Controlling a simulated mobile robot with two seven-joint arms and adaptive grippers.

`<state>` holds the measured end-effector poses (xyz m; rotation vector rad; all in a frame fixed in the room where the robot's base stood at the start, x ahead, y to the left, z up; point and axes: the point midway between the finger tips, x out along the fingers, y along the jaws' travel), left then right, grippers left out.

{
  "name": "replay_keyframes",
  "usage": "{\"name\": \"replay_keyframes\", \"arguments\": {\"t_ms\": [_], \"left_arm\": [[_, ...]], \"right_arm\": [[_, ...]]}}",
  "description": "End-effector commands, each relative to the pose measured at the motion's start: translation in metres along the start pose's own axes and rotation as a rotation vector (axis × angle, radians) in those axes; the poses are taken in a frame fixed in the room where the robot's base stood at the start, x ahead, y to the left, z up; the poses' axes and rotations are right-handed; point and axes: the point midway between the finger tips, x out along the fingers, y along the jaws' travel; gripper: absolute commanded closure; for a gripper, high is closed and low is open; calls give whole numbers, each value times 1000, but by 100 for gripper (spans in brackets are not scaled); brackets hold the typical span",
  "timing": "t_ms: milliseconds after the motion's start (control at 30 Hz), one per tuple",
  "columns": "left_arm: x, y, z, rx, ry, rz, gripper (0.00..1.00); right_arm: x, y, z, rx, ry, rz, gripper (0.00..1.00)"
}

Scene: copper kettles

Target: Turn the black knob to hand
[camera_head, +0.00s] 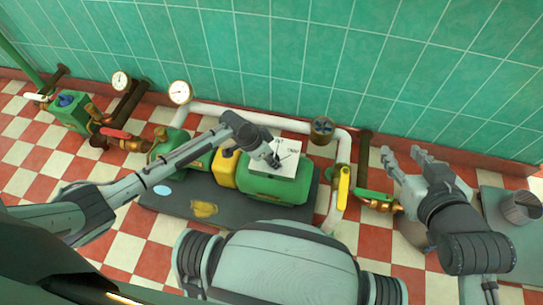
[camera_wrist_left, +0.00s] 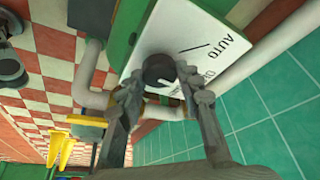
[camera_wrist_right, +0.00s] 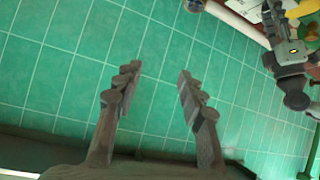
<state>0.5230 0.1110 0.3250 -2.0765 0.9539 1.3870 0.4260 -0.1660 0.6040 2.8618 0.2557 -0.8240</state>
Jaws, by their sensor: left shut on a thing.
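The black knob (camera_wrist_left: 158,68) sits on a white panel (camera_wrist_left: 185,28) printed with AUTO and a second word, partly hidden. The same panel (camera_head: 289,151) shows in the head view on top of the green pump box (camera_head: 268,188). My left gripper (camera_wrist_left: 162,78) is shut on the knob, one finger on each side. In the head view my left gripper (camera_head: 276,160) reaches down to the panel and hides the knob. Which mark the knob points to cannot be told. My right gripper (camera_head: 404,156) is open and empty, away from the panel; it also shows open in its wrist view (camera_wrist_right: 160,72).
A yellow block (camera_head: 224,168) stands left of the pump box. A white pipe (camera_head: 215,113) runs behind it, with a yellow lever (camera_head: 343,188) at right. Two gauges (camera_head: 179,92) stand at back left. The green tiled wall (camera_head: 260,55) closes the rear.

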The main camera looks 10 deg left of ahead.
Motion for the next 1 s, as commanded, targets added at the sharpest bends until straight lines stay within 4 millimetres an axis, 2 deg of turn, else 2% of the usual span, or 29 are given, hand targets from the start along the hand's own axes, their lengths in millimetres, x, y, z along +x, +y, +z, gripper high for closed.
{"name": "replay_keyframes", "arguments": {"t_ms": [167,467,700,800,1000], "left_arm": [[0,-2,0,110,-1,44,94],[3,-4,0,349,0,143,94],[3,-4,0,512,0,211,94],[2,-5,-1,564,0,232,94],[2,-5,-1,634,0,262,94]], "right_arm": [[1,-1,-2,0,16,-1,60],[-3,-29,-59,22,289,-63,60],[-28,-52,-115,60,578,-120,60],[-41,-59,-133,77,679,-138,60],[-62,-66,-155,104,819,-161,60]]}}
